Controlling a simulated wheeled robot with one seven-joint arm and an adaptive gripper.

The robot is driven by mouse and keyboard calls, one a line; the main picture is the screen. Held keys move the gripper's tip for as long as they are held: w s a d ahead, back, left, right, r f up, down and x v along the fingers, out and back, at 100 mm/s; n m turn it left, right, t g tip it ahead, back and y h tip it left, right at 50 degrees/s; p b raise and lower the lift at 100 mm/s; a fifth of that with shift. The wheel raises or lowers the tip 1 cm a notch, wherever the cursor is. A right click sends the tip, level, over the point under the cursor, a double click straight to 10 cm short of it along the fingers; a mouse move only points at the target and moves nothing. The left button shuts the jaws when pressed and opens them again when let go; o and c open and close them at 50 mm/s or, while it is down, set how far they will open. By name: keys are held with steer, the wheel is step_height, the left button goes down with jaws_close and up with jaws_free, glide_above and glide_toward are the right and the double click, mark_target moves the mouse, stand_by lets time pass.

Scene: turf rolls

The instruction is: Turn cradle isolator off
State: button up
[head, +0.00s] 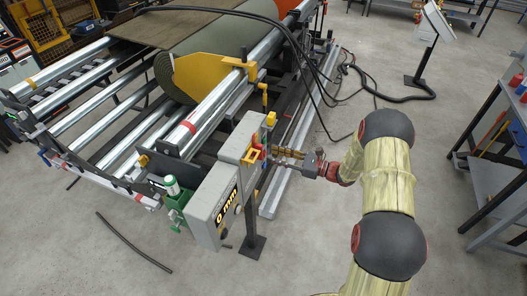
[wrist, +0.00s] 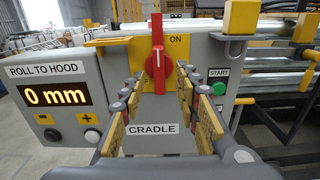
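The cradle isolator is a red rotary handle (wrist: 157,58) on a yellow plate (wrist: 177,46) in the wrist view. The handle stands upright, and "ON" is printed to the right of its top. A "CRADLE" label (wrist: 153,129) sits below it on the grey control box (wrist: 60,110). My gripper (wrist: 158,80) is open, with one yellow-padded finger on each side of the handle's lower part. I see gaps between the pads and the handle; contact is not visible. In the head view my gripper (head: 280,154) reaches the box (head: 214,193) from the right.
The box also carries a "0 mm" display (wrist: 57,96), a green START button (wrist: 218,88) and minus and plus buttons. The roller frame with the turf roll (head: 200,50) stands behind. A workbench (head: 500,150) is at right.

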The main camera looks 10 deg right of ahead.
steer(key=shift+x, duration=2.7)
steer(key=shift+s, duration=0.1)
steer(key=c, duration=0.3)
jaws_close()
